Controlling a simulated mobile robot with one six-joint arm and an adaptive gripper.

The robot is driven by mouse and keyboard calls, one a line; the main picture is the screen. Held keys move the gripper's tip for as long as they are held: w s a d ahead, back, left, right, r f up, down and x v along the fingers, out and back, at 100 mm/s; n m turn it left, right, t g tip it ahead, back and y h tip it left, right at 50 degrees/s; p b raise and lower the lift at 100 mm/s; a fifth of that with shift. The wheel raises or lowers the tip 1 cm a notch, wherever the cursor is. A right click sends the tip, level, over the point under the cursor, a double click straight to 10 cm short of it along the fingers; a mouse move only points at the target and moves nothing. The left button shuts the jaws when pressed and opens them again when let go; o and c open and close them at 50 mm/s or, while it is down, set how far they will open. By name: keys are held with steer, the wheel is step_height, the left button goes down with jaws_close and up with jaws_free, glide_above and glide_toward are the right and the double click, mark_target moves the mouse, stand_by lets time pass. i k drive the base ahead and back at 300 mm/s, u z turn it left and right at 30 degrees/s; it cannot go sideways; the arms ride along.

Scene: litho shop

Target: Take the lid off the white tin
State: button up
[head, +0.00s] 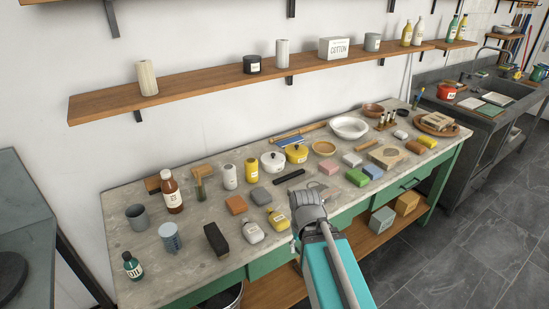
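The white tin (273,162) is a low round tin on the stone worktop, with its lid on and a dark knob on top. A similar yellow tin (296,153) with a dark knob stands close at its right. The end of my arm is over the front edge of the worktop, in front of the white tin and apart from it. My gripper (295,243) is small and partly hidden by the arm's grey wrist. I cannot tell whether its fingers are open, and I see nothing held.
A black bar (289,176) and a grey block (261,196) lie in front. A wall shelf (200,92) runs above. Bare worktop shows at the front left.

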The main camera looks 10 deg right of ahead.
mark_target(272, 159)
steer(key=i, duration=0.95)
steer(key=u, duration=0.05)
